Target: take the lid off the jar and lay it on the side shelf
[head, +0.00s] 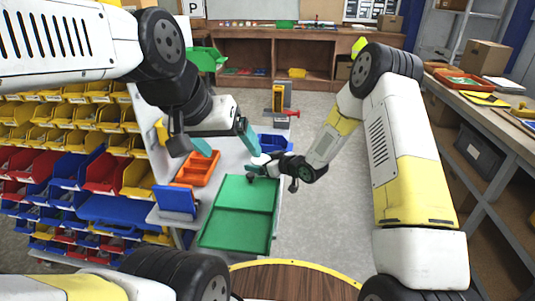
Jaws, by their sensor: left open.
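I cannot make out a jar or a lid in the head view. My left gripper (229,151) is open above the white workbench, its teal fingers spread wide, with nothing seen between them. My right gripper (257,168) reaches in from the right, over the far edge of a green tray (240,228). A small dark thing (250,179) shows at its fingertips, too small to name; I cannot tell whether it is held. A pale ledge (165,220) sticks out at the bench's left side; I cannot tell if it is the side shelf.
An orange divided tray (197,169) and a blue bin (175,201) stand left of the green tray. A blue container (275,144) is beyond the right gripper. A rack of coloured bins (75,175) fills the left.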

